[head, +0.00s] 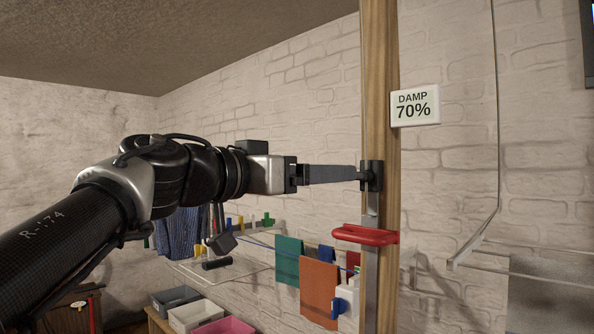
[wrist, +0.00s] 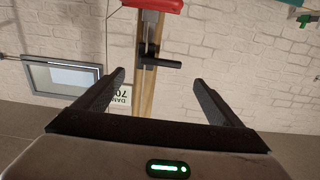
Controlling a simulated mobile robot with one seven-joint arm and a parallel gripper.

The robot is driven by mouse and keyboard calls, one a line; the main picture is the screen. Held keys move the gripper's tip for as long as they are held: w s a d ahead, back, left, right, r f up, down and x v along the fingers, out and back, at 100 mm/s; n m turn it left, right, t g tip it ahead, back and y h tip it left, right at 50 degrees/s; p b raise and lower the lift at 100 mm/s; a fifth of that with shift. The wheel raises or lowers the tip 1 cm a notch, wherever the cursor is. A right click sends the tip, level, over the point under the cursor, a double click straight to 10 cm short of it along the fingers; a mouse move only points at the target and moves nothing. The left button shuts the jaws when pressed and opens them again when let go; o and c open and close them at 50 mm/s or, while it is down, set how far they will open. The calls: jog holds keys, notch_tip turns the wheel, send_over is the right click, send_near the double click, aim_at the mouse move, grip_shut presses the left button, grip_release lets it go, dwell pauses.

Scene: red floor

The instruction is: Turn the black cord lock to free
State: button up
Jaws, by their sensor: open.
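The black cord lock (head: 371,176) is mounted on the wooden post, at the top of a grey metal strip. In the wrist view the black cord lock (wrist: 160,62) has a bar sticking out to the right of the post. My gripper (head: 357,174) reaches toward it from the left, level with it. In the wrist view my gripper (wrist: 158,80) is open and empty, its fingers spread to either side of the lock's line. The fingertips look just short of the lock; I cannot tell whether they touch it.
A red bar-shaped fitting (head: 365,235) sits on the post (head: 382,60) below the lock. A white "DAMP 70%" sign (head: 415,106) is right of the post. Hanging cloths (head: 319,292) and bins (head: 195,315) are lower down. The brick wall stands behind.

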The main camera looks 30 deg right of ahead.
jog(key=x, duration=0.8)
jog(key=shift+w+d+p, duration=0.2)
jog(key=shift+d+p, duration=0.05)
jog(key=shift+p, duration=0.15)
jog(key=c, duration=1.5)
